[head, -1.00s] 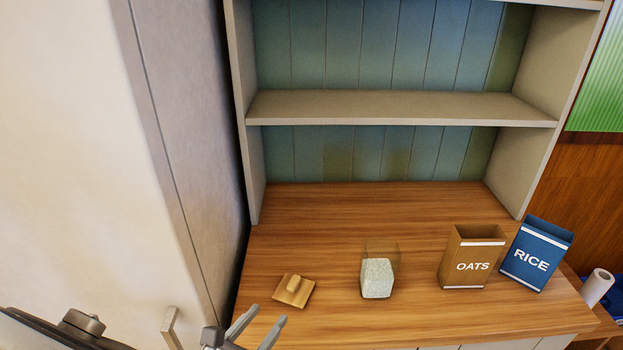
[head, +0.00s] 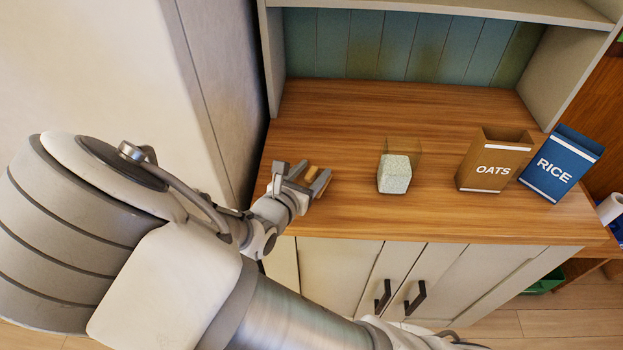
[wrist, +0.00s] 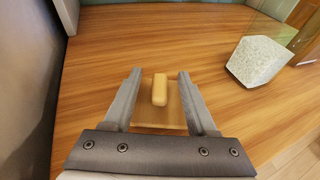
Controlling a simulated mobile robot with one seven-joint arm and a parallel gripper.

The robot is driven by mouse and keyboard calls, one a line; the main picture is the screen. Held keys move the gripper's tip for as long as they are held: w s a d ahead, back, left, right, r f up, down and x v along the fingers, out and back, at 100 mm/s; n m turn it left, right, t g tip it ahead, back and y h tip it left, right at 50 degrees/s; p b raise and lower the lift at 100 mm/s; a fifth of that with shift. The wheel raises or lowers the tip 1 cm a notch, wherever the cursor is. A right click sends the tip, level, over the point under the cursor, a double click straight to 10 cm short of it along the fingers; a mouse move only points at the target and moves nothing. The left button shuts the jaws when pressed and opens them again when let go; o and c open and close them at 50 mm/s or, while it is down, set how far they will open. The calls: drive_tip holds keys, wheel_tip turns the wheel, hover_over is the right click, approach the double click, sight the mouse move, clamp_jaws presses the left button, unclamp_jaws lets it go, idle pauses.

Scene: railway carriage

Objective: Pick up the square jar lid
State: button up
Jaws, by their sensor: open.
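The square jar lid (wrist: 173,110) is a flat light-wood square with a raised block handle (wrist: 160,90) on top. It lies on the wooden counter. My gripper (wrist: 158,76) is open, with one finger on each side of the lid's handle in the wrist view. Nothing is held, and I cannot tell whether the fingers touch the lid. In the head view my gripper (head: 300,176) hides much of the lid (head: 311,174).
A clear square jar (head: 395,173) with pale grainy contents stands right of the lid. An oats box (head: 490,170) and a blue rice box (head: 556,170) stand further right. A tall pale cabinet side (head: 210,80) is close on the left. The counter (head: 400,105) behind is clear.

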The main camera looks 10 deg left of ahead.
clamp_jaws()
idle(0.5)
